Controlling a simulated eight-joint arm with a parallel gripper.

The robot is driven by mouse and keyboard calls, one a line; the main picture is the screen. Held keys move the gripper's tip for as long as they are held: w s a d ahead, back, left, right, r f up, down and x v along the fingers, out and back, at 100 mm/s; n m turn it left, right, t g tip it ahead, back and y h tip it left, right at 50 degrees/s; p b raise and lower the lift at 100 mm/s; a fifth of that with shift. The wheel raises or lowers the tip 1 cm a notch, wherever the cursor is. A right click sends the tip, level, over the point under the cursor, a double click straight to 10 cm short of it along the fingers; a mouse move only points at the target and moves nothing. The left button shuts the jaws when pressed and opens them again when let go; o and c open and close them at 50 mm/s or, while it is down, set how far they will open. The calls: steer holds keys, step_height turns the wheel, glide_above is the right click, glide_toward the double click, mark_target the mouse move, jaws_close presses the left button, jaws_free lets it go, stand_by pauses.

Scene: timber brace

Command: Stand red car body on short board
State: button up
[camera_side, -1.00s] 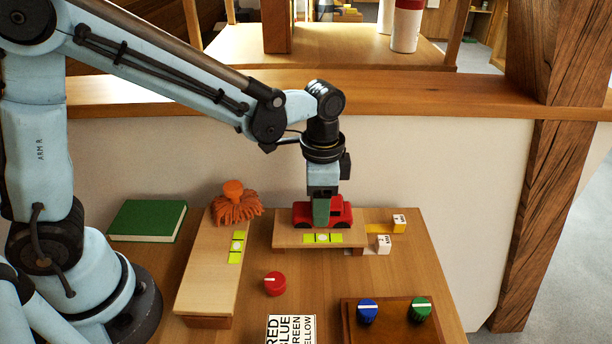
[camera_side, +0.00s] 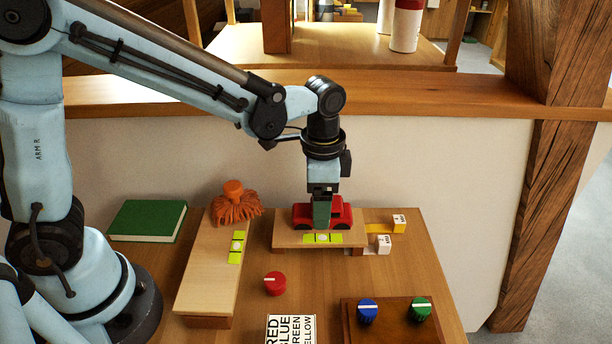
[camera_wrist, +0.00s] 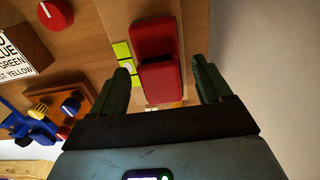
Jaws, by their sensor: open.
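The red car body (camera_side: 341,214) stands upright on the short board (camera_side: 285,238), toward its back edge, behind the yellow-green level strip. My gripper (camera_side: 322,222) is lowered over the car, with a finger in front of it hiding part of its side. In the wrist view the red car body (camera_wrist: 160,75) lies between the two green fingers of my gripper (camera_wrist: 163,88). The fingers are open, with a visible gap on each side of the car.
A long board (camera_side: 207,275) with an orange shaggy figure (camera_side: 235,204) is left. A wooden box with blue (camera_side: 367,312) and green knobs (camera_side: 420,309) is front right. Small white blocks (camera_side: 383,244) sit right. A green book (camera_side: 148,221) is back left.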

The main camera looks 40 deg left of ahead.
step_height(320, 180, up, 11)
steer(key=shift+s+a+f+n+t, duration=0.65)
steer(key=shift+s+a+n+t, duration=0.75)
steer(key=shift+a, duration=0.4)
steer(key=shift+s+a+f+n+t, duration=0.6)
steer(key=shift+s+a+n+t, duration=0.5)
steer(key=shift+a+n, duration=0.65)
steer(key=shift+s+a+f+n+t, duration=0.65)
steer(key=shift+s+a+n+t, duration=0.6)
steer(key=shift+a, duration=0.65)
steer(key=shift+s, duration=0.15)
